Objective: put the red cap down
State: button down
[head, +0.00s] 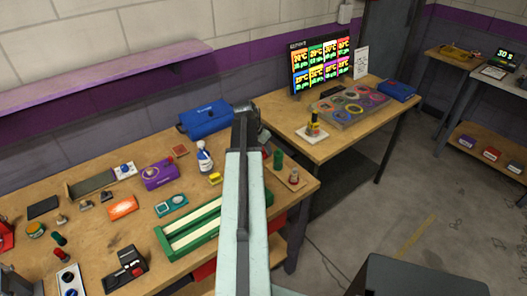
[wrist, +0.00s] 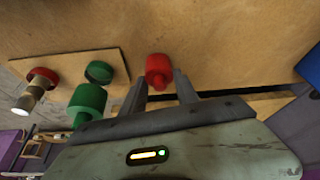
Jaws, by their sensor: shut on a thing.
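The red cap (wrist: 158,70) sits between the fingertips of my gripper (wrist: 160,86) in the wrist view, against the wooden surface behind it. I cannot tell whether it touches that surface. My gripper is shut on the cap. In the head view my gripper end (head: 245,120) is over the right part of the long workbench, and my arm hides the cap. Beside the cap in the wrist view is a wooden board (wrist: 62,62). On or by it are a green round piece (wrist: 99,72), a green cylinder (wrist: 88,98) and a pale metallic piece with a red collar (wrist: 40,80).
The workbench (head: 130,215) holds a blue case (head: 205,119), a white-and-blue bottle (head: 204,158), a green slotted track (head: 195,229) and several small items. A second table (head: 340,140) with a screen (head: 320,62) stands at the right.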

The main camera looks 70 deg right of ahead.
jog(key=shift+f, duration=0.25)
jog(key=c, duration=0.9)
grip_release()
jog(key=shift+r, duration=0.1)
jog(key=shift+a+r+p, duration=0.1)
jog(key=shift+r+p, duration=0.4)
jog(key=shift+r, duration=0.05)
jog(key=p+v, duration=1)
jog(key=v, duration=0.1)
jog(key=shift+w+a+r, duration=0.1)
jog(key=shift+a, duration=0.05)
